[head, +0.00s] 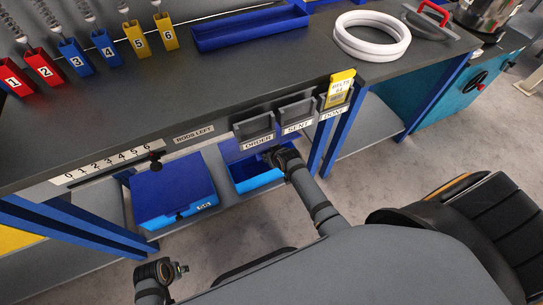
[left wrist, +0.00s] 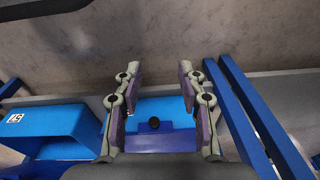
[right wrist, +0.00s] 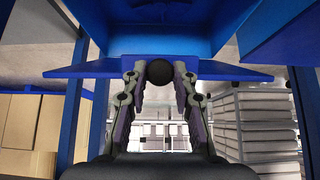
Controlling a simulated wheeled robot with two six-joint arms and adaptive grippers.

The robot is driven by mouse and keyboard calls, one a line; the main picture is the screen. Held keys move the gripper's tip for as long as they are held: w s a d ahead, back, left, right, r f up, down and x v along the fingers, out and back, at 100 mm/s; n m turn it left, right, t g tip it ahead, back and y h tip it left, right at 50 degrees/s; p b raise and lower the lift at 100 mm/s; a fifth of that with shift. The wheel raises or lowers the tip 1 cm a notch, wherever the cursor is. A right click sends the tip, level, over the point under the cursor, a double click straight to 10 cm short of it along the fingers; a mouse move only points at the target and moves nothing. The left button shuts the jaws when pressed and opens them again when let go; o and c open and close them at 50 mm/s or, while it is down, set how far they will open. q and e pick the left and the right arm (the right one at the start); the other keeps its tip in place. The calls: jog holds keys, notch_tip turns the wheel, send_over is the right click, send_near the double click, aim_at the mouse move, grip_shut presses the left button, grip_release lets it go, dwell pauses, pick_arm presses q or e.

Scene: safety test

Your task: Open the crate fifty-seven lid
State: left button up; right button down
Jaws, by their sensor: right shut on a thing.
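Crate fifty-seven (head: 262,180) stands on the shelf under the bench, right of a closed blue crate marked 56. My right gripper (head: 283,157) is at the lid. The right wrist view shows its fingers closed on a round black knob (right wrist: 159,73) at the edge of the blue lid panel (right wrist: 225,70). My left gripper (head: 180,268) is low in front of the shelf, open and empty. In the left wrist view its fingers (left wrist: 157,85) are apart.
The closed crate (head: 170,185) has a black knob, which also shows in the left wrist view (left wrist: 154,123). Grey trays (head: 297,111) hang at the bench edge above the open crate. A blue bench leg (head: 338,130) stands to its right. Floor in front is clear.

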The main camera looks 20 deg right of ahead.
pick_arm(q)
jog(key=shift+s+a+f+p, duration=0.25)
jog(key=shift+s+f, duration=0.1)
jog(key=shift+f, duration=0.45)
jog(key=shift+s+a+f+p, duration=0.2)
jog(key=shift+s+f, duration=0.1)
jog(key=shift+f, duration=0.5)
jog(key=shift+s+a+f+p, duration=0.25)
jog(key=shift+s+f, duration=0.1)
jog(key=shift+f, duration=0.45)
pick_arm(e)
jog(key=shift+w+r, duration=0.7)
jog(key=shift+r, duration=0.35)
jog(key=c, duration=1.1)
grip_release()
jog(key=shift+f, duration=0.1)
jog(key=shift+s, duration=0.15)
jog(key=shift+s+r, duration=0.25)
jog(key=shift+r, duration=0.05)
jog(key=v, duration=1.1)
jog(key=shift+r, duration=0.1)
